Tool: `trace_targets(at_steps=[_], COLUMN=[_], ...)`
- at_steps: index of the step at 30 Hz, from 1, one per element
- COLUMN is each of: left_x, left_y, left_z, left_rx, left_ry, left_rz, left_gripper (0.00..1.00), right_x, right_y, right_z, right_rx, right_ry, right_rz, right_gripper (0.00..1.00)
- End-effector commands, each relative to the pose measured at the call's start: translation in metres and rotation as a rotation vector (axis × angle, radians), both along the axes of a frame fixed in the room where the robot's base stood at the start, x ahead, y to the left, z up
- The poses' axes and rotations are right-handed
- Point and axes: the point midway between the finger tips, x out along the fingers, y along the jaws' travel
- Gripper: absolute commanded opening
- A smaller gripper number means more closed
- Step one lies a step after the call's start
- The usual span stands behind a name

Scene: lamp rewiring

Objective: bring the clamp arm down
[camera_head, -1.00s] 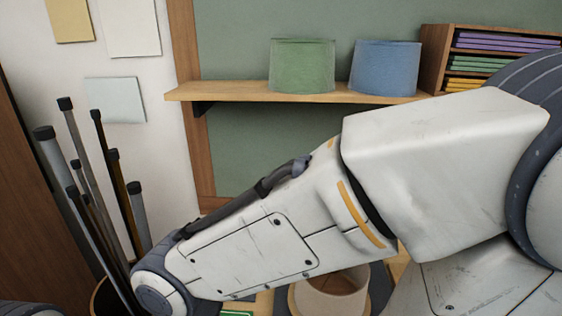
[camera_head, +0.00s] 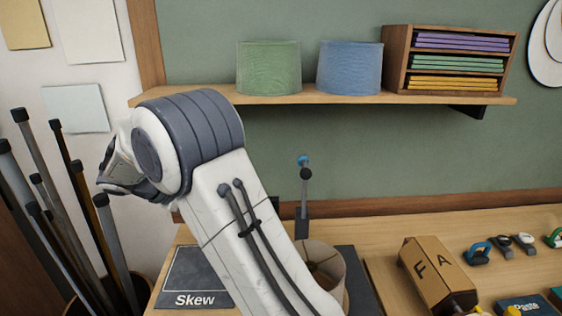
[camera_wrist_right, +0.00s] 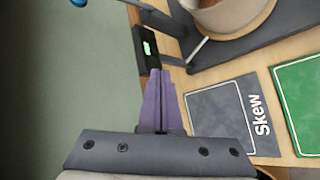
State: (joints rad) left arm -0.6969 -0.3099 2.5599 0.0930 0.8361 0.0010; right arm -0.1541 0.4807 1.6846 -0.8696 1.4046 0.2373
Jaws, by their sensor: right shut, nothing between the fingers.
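The clamp arm (camera_head: 305,190) appears as a thin grey upright rod with a dark knob and a blue tip, at the back of the bench in the head view. Its foot meets a dark post (camera_head: 302,226). A blue knob (camera_wrist_right: 78,2), probably its tip, is cut off at the top edge of the right wrist view. My right gripper (camera_wrist_right: 161,74) shows there as purple fingers, shut and empty, apart from the blue knob. In the head view its fingers are not visible. My left gripper is not in view.
A beige lampshade (camera_head: 323,262) stands on a dark base (camera_head: 361,280), partly behind my arm. The Skew mat (camera_head: 193,280) lies left of it. A shelf (camera_head: 340,97) crosses above; rods (camera_head: 75,215) stand left.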

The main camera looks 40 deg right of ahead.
Motion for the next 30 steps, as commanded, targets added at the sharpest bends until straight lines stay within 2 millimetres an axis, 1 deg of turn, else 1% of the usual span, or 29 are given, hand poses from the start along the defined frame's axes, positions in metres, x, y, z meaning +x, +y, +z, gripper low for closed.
trace_targets(at_steps=[1,2,3,6,9,13,25,28,30], left_x=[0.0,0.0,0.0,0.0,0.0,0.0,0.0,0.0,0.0], left_y=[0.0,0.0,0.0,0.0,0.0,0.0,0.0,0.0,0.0], left_z=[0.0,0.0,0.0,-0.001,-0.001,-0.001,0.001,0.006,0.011], left_rx=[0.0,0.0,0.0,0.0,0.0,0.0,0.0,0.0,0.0], left_ry=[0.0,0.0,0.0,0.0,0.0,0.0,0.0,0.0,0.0], left_rz=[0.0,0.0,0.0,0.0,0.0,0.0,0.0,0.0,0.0], left_gripper=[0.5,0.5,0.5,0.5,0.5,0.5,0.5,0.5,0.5], right_x=[0.018,0.026,0.034,0.045,0.048,0.049,0.049,0.046,0.042], right_y=[-0.039,-0.059,-0.083,-0.132,-0.161,-0.178,-0.181,-0.189,-0.199], right_z=[0.001,0.006,0.011,0.02,0.028,0.033,0.034,0.035,0.036], right_rx=[-0.11,-0.175,-0.256,-0.424,-0.54,-0.612,-0.619,-0.619,-0.62], right_ry=[0.0,-0.004,-0.009,-0.019,-0.027,-0.033,-0.034,-0.034,-0.033], right_rz=[-0.063,-0.092,-0.129,-0.206,-0.254,-0.283,-0.284,-0.284,-0.286], right_gripper=[0.0,0.0,0.0,0.0,0.0,0.0,0.0,0.0,0.0])
